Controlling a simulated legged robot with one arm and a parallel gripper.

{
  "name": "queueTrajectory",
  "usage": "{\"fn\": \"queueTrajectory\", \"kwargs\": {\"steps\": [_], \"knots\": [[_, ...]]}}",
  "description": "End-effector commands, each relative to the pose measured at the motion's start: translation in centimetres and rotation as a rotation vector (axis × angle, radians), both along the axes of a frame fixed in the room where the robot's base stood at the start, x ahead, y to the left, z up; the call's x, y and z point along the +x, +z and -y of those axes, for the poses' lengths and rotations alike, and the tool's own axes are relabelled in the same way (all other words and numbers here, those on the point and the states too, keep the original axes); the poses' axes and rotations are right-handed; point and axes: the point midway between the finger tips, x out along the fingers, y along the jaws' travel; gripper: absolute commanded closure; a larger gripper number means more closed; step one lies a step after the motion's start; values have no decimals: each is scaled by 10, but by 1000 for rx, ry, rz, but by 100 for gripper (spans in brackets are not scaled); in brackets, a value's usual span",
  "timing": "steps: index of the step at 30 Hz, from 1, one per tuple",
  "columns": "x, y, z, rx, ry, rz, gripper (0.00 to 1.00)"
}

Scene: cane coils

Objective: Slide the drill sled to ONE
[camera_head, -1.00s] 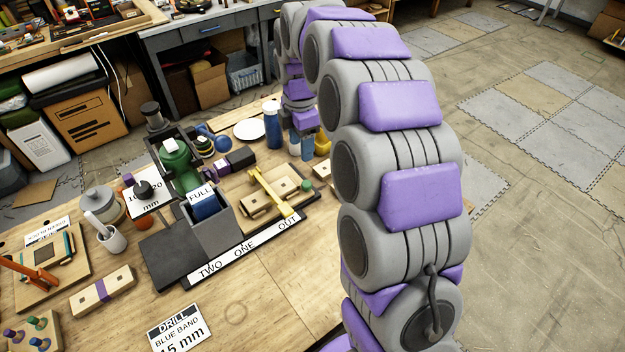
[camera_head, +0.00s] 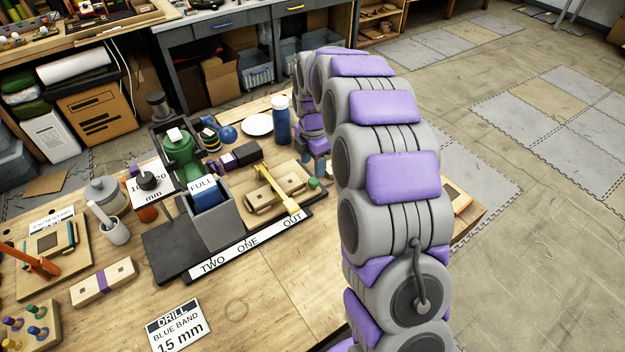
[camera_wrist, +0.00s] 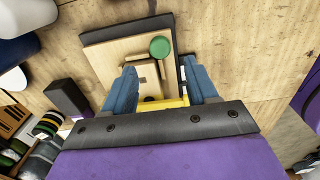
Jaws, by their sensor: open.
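The drill sled (camera_head: 265,204) is a pale wooden block with a yellow bar (camera_head: 278,190) across it, sitting toward the OUT end of the dark track marked TWO, ONE, OUT (camera_head: 242,250). A green knob (camera_head: 314,183) stands at its right end. In the wrist view the sled (camera_wrist: 120,62) lies below my gripper (camera_wrist: 159,66). The two blue fingers are open, one on each side of the sled's end, with the green knob (camera_wrist: 160,47) just beyond the tips. Whether they touch it I cannot tell.
The green drill (camera_head: 180,150) and a grey box with a FULL card (camera_head: 203,185) stand left of the sled. A blue bottle (camera_head: 281,120) and white plate (camera_head: 258,124) are behind. A DRILL card (camera_head: 180,327) lies in front.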

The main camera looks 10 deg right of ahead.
Motion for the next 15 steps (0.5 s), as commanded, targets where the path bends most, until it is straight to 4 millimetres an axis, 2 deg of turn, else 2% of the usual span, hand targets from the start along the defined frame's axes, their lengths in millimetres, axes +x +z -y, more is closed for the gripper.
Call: {"fn": "queueTrajectory", "kwargs": {"steps": [1,6,10,15], "knots": [[-1,-12,0,-1,-1,-3,42],[-1,-41,0,-1,-1,-2,42],[-1,-56,-1,-1,0,-3,42],[-1,-64,0,-1,0,-3,42]]}}
